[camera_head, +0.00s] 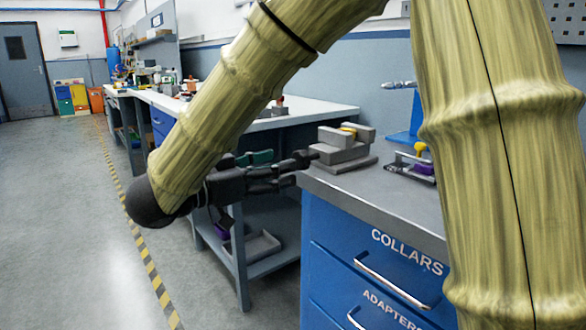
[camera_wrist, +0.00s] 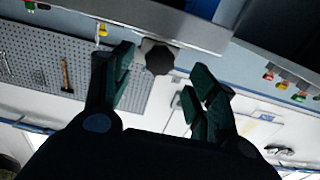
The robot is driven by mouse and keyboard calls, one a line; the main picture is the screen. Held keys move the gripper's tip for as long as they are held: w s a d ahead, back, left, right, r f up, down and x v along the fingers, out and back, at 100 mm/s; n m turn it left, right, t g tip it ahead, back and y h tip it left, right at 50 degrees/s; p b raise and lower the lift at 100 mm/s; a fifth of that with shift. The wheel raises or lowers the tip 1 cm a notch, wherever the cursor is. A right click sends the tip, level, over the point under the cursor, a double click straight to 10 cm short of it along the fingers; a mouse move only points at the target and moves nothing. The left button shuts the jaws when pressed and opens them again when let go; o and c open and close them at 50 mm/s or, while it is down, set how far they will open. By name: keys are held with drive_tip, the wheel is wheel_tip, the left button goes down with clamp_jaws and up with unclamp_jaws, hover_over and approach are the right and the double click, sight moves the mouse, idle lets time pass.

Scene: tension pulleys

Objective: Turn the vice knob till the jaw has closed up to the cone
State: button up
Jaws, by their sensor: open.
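The grey vice (camera_head: 342,152) stands on the grey top of the blue cabinet. A small yellow-orange piece, likely the cone (camera_head: 348,130), shows between its upper jaw blocks; its shape and the gap beside it are too small to judge. In the wrist view, the dark, many-sided knob (camera_wrist: 158,57) lies between the tips of my gripper (camera_wrist: 161,65). The fingers are open, with visible gaps on both sides of the knob.
The blue cabinet (camera_head: 345,265) has labelled drawers with handles. A dark holder with yellow and purple parts (camera_head: 418,165) stands right of the vice. A workbench (camera_head: 300,110) runs behind my gripper. A pegboard (camera_wrist: 60,75) shows in the wrist view. The floor at left is clear.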

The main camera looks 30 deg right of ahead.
sight(303, 159)
drive_tip(key=shift+w+d+b, duration=0.2)
drive_tip(key=shift+d+b, duration=0.3)
drive_tip(key=shift+d, duration=1.95)
drive_tip(key=c, duration=1)
drive_tip(key=shift+c, duration=0.2)
drive_tip(key=shift+m, duration=0.3)
drive_tip(key=shift+w+m+b, duration=0.1)
drive_tip(key=shift+m+b, duration=1.35)
drive_tip(key=shift+m, duration=4.55)
